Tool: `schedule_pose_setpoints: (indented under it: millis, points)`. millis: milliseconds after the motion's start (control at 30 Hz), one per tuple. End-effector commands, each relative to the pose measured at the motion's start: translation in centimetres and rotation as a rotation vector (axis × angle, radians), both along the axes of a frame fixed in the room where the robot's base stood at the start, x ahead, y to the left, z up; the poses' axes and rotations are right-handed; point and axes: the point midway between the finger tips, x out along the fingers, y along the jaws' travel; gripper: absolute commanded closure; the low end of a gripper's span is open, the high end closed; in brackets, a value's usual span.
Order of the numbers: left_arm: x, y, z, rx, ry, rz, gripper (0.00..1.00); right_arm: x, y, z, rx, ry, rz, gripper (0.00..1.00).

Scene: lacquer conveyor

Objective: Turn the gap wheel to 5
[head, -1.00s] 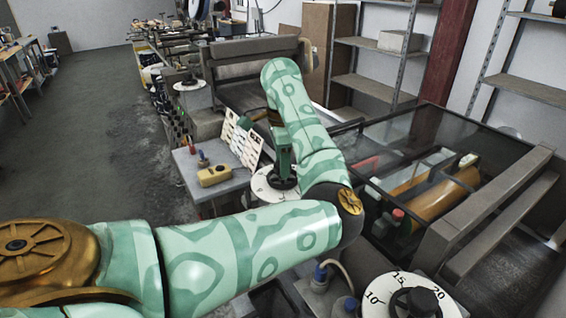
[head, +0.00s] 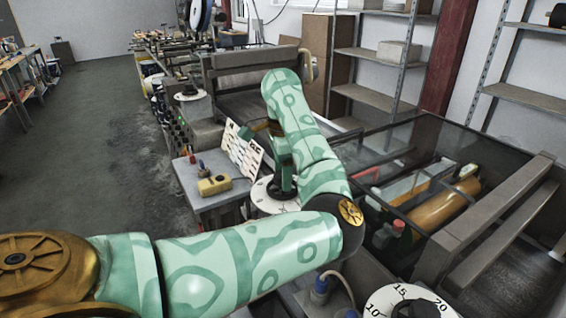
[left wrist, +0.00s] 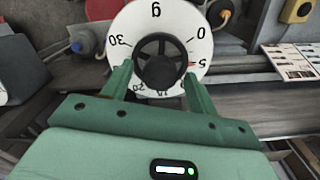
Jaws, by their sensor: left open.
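A white dial wheel (head: 262,196) with a black hub sits low beside the machine. In the left wrist view its white face (left wrist: 180,22) carries the figures 0, 5, 20 and 30, seen turned over, and a red mark shows at the right by the 5. My left gripper (head: 284,181) is over this wheel. In the left wrist view its green fingers (left wrist: 159,73) are apart, one on each side of the black spoked hub (left wrist: 158,50). I cannot tell whether they touch it. My right gripper is not in view.
A second white dial (head: 383,300) with 10, 15 and 20 is at the bottom right. A small grey table (head: 200,205) bears a yellow control box (head: 214,186). A glass-covered machine (head: 440,150) stands to the right. The floor at the left is clear.

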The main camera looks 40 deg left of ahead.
Motion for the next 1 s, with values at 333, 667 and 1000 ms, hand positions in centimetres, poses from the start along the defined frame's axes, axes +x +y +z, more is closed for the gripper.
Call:
schedule_pose_setpoints:
  millis: [333,667,1000]
  points:
    - [0.1,-0.1,7.1,-0.001,-0.007,-0.002,0.41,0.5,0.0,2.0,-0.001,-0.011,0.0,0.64]
    - [0.1,0.0,14.6,-0.001,-0.004,-0.002,0.41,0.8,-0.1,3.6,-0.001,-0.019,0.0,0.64]
    - [0.1,0.0,16.2,0.0,0.0,0.0,0.41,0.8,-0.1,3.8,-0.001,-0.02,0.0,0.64]
